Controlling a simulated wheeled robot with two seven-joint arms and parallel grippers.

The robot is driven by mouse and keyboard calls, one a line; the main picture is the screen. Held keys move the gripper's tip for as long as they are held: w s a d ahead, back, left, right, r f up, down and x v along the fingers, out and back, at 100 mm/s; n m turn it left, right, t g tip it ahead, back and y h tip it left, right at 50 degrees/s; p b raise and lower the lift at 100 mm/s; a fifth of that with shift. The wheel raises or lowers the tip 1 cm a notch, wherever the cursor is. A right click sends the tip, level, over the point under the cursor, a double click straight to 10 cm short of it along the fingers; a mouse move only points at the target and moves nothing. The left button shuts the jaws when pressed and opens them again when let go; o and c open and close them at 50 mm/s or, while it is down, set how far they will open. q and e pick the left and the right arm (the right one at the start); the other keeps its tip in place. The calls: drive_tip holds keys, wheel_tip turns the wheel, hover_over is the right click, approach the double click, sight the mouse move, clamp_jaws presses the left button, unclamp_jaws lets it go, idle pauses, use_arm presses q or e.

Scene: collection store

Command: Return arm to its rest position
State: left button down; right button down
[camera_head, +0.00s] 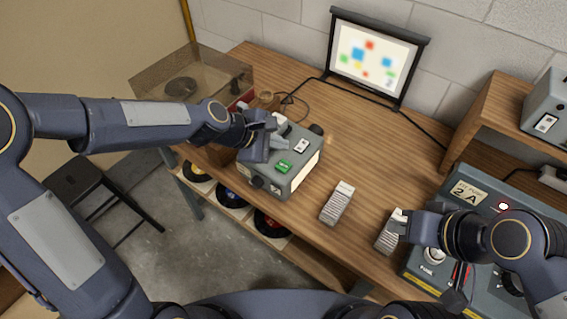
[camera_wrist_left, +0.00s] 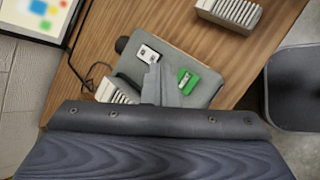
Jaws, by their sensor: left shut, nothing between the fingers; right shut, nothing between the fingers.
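My left gripper (camera_head: 279,133) is shut and empty. In the head view it is over the grey box (camera_head: 305,161), which has a green piece (camera_head: 284,167) and a white label on top. In the left wrist view the same grey box (camera_wrist_left: 205,72) lies below the gripper; I cannot tell whether they touch. My right gripper (camera_head: 401,226) is shut and empty, beside the right-hand slide stack and in front of the grey "2 A" unit. Part of that stack is hidden behind it.
A slide stack (camera_head: 338,203) stands on the wooden bench (camera_head: 362,160); another (camera_head: 388,236) is near the right gripper. The "2 A" unit (camera_head: 467,194) and a wooden shelf (camera_head: 484,105) crowd the right.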

idle(0.4)
use_arm(q)
drive_tip(key=s+a+r+m+y, duration=0.2)
drive_tip(key=s+a+m, duration=0.4)
drive_tip(key=s+a, duration=0.3)
drive_tip(key=s+a+r+m+t+y, duration=0.1)
drive_tip(key=s+a+r+m+y, duration=0.1)
drive_tip(key=s+a+m, duration=0.5)
drive_tip(key=s+a, duration=0.3)
drive_tip(key=s, duration=0.4)
drive_tip(key=shift+s+a+r+b, duration=0.25)
drive_tip(key=shift+b, duration=0.05)
idle(0.8)
